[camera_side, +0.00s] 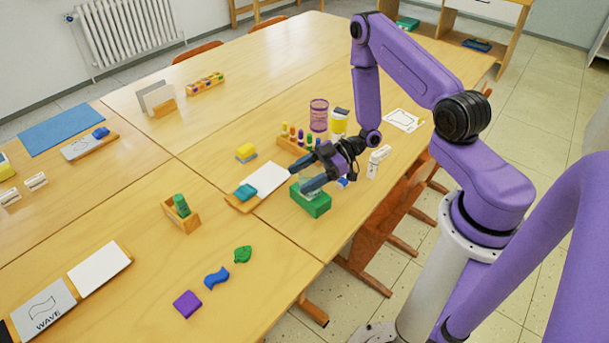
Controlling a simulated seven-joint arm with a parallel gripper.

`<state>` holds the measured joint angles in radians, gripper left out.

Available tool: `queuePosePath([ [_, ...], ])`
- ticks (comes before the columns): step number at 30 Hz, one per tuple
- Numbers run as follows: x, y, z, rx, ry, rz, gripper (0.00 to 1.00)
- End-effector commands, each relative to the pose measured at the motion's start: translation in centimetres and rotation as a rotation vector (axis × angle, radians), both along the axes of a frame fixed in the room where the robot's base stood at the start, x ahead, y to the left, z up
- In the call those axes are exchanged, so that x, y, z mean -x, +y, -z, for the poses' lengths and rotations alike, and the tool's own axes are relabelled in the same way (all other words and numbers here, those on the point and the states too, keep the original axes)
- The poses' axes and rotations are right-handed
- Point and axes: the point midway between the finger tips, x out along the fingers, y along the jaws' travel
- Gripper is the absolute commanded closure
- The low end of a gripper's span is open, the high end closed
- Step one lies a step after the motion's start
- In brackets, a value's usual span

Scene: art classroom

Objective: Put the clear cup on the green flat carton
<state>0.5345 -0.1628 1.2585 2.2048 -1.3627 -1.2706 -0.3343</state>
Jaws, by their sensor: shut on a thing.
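The green flat carton (312,204) lies on the table near its right edge. My gripper (306,180) is directly over the carton, with its dark fingers pointing left and down. It is shut on the clear cup (307,183), a faint, see-through shape between the fingers. The fingers hide much of the cup. The cup's base appears at or just above the top of the carton; I cannot tell whether they touch.
A clipboard with a teal block (246,191) lies left of the carton. Behind stand a peg rack (290,146), a purple mesh cup (318,115) and a yellow-and-white container (339,122). A white bottle (374,165) stands to the right. The table in front of the carton is clear.

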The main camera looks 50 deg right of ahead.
Motion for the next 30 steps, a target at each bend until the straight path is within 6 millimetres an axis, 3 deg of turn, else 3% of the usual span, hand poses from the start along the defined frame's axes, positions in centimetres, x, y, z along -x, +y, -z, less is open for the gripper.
queuePosePath([
  [11, 0.0, 0.0, 0.3, 0.000, 0.000, 0.000, 0.59],
  [12, 0.0, 0.0, 0.4, 0.000, 0.000, 0.000, 0.26],
  [14, 0.0, 0.0, 0.3, 0.000, 0.000, 0.000, 0.07],
  [15, 0.0, 0.0, 0.3, 0.000, 0.000, 0.000, 0.04],
  [26, 0.0, 0.0, 0.0, 0.000, -0.002, 0.000, 0.04],
  [30, 0.7, -1.6, -0.6, 0.000, -0.001, 0.006, 0.04],
])
